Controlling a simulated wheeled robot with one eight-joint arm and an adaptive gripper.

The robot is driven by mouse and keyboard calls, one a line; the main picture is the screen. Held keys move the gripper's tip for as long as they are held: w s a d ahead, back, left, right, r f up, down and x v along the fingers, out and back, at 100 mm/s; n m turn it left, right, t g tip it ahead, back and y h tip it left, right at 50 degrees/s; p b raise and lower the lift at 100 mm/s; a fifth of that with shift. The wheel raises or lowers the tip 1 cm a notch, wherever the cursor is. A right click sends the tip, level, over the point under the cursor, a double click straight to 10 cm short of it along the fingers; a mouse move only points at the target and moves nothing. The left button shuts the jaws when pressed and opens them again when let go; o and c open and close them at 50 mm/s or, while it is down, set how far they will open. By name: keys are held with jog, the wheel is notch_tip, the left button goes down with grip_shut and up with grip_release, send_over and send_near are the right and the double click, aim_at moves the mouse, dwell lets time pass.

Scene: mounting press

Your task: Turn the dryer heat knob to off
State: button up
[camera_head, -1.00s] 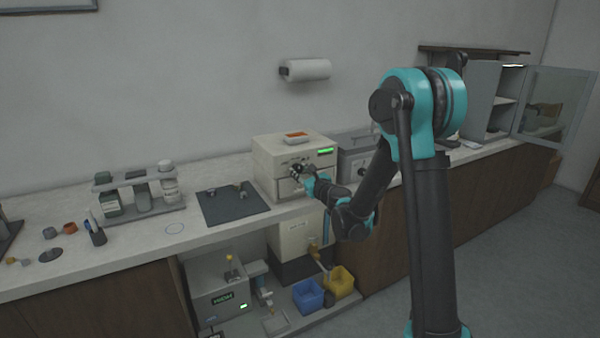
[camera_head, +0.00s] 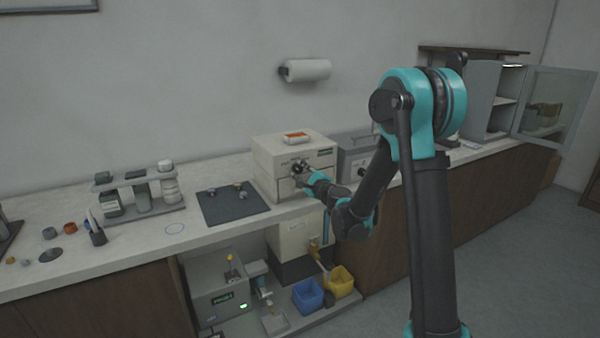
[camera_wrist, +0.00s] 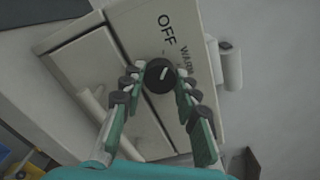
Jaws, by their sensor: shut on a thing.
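The dryer (camera_head: 270,168) is a cream box on the counter, with a front panel and a drawer below it. Its heat knob (camera_wrist: 158,84) is round and black with a white pointer mark. In the wrist view the printed words OFF and WARM stand above the knob. The mark slants up and slightly right, toward the lettering. My gripper (camera_wrist: 158,76) is shut on the knob, with one finger at each side of it. In the head view my gripper (camera_head: 303,168) is at the dryer's front and hides most of the knob.
A drawer handle (camera_wrist: 92,103) lies close beside my left finger in the wrist view. A dark mat (camera_head: 228,207) with small items lies left of the dryer. A grey box (camera_head: 352,160) stands close on its right. An orange-topped item (camera_head: 296,136) rests on the dryer.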

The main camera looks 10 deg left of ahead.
jog(key=shift+n, duration=1.2)
jog(key=o, duration=1.2)
jog(key=shift+c, duration=0.2)
jog(key=v, duration=1.2)
